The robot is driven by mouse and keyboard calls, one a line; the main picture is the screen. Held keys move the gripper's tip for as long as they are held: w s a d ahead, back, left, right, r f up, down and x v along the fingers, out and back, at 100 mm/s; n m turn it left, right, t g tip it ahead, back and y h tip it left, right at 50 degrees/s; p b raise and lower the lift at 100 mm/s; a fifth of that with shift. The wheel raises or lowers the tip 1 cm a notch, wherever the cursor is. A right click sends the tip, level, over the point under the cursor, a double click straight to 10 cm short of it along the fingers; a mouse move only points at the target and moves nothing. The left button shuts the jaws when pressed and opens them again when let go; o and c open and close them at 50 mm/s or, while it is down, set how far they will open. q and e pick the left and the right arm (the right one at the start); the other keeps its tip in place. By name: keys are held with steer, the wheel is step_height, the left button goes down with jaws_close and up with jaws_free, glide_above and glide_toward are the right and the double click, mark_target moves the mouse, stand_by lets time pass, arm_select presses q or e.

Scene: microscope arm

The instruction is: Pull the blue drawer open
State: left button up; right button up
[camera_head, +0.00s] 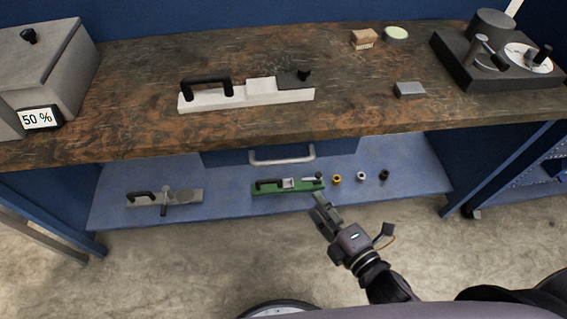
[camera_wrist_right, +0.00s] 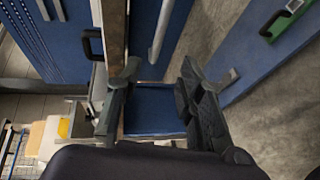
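The blue drawer (camera_head: 236,157) sits under the worktop and looks closed in the head view. Its silver bar handle (camera_head: 282,158) runs across its front. In the wrist view the handle (camera_wrist_right: 161,32) stands out from the blue drawer front (camera_wrist_right: 142,35), near the top middle. My right gripper (camera_head: 321,207) is in front of the bench, below and to the right of the handle, not touching it. In the wrist view my right gripper (camera_wrist_right: 157,72) has its two fingers spread with nothing held between them. My left gripper is not in view.
The worktop (camera_head: 140,75) overhangs the drawer. A lower blue shelf (camera_head: 225,205) holds a green tool (camera_head: 290,187), a grey tool (camera_head: 165,198) and small rings. A grey box (camera_head: 50,60) and a dark device (camera_head: 470,75) stand on the worktop. Floor in front is clear.

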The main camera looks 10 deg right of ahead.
mark_target(283, 160)
steer(key=x, duration=1.7)
steer(key=shift+w+f+p, duration=0.1)
steer(key=shift+p, duration=0.2)
jaws_close()
